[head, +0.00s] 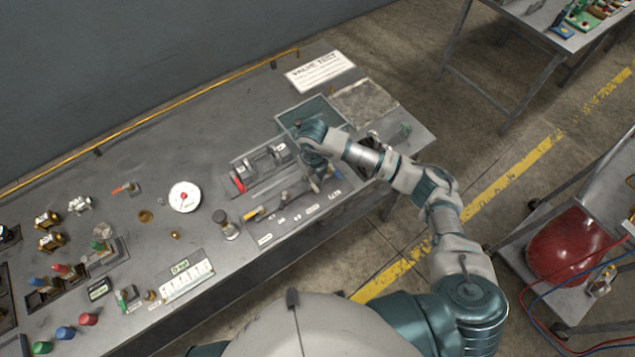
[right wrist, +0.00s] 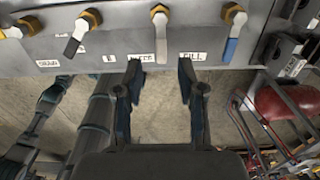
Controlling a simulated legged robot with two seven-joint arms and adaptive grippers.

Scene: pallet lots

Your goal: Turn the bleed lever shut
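A row of levers with brass hubs stands along the bench's front edge in the right wrist view: a grey-handled lever (right wrist: 75,40), a pale middle lever (right wrist: 160,38) and a blue-handled lever (right wrist: 233,38). White labels lie below them; one reads FILL (right wrist: 193,56). No label clearly reads bleed, so I cannot tell for sure which is the bleed lever. My right gripper (right wrist: 159,82) is open and empty, its fingers apart just in front of the middle lever, one on each side of its line. It also shows in the head view (head: 318,180), partly hiding the levers. My left gripper is out of view.
The bench (head: 150,170) holds a white gauge (head: 184,197), a rack with a red-ended cylinder (head: 238,183), a green tray (head: 308,113) and several coloured caps at left. A cart with a red tank (head: 568,248) stands right. Floor lies open between.

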